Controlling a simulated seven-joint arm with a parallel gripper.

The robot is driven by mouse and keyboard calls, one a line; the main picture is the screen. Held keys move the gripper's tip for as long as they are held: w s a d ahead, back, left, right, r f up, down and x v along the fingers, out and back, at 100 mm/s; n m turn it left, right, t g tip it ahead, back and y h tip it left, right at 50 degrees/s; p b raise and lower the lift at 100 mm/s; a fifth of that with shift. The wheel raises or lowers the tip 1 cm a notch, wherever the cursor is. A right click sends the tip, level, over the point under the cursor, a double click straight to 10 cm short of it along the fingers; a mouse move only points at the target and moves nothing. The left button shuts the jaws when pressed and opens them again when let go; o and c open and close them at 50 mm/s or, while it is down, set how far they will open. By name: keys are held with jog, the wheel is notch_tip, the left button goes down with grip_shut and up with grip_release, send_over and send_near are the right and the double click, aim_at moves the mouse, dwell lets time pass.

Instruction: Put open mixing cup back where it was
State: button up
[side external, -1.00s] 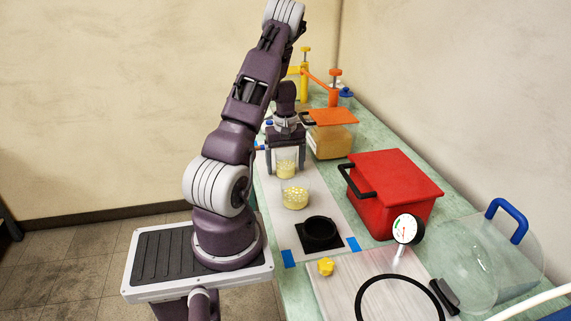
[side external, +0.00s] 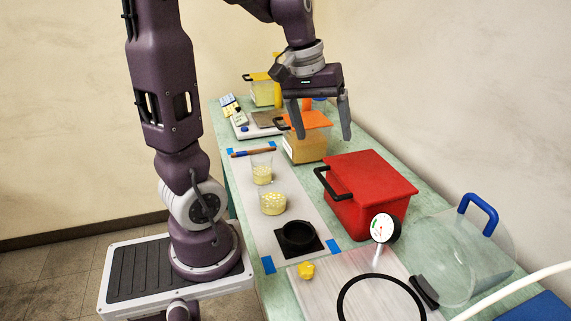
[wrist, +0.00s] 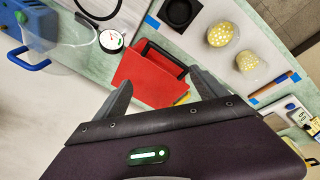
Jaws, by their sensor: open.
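Two clear open cups with pale yellow contents stand upright on the light grey mat. The taller, farther cup (side external: 262,172) is close to the wider, nearer cup (side external: 273,203); they also show at the upper right of the wrist view, the nearer one (wrist: 221,34) and the farther one (wrist: 250,65). I cannot tell from looks alone which is the mixing cup. My gripper (side external: 323,134) is open and empty, raised to the right of the cups near the orange-lidded container. In the wrist view, nothing is between my fingers (wrist: 162,88).
A black ring holder (side external: 298,235) sits nearer on the mat (side external: 262,232). A red box (side external: 368,190) and an orange-lidded container (side external: 305,147) stand right of the mat. A pen (side external: 253,152) and a scale (side external: 262,128) lie beyond the cups. A gauge (side external: 384,228) and clear lid are at right.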

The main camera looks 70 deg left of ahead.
jog(key=s+d+r+m+t, duration=0.1)
jog(key=s+d+m+t, duration=0.1)
jog(key=s+d+m, duration=0.7)
jog(key=s+d, duration=0.3)
jog(key=d, duration=0.4)
jog(key=shift+r+t, duration=0.3)
jog(key=shift+r, duration=0.05)
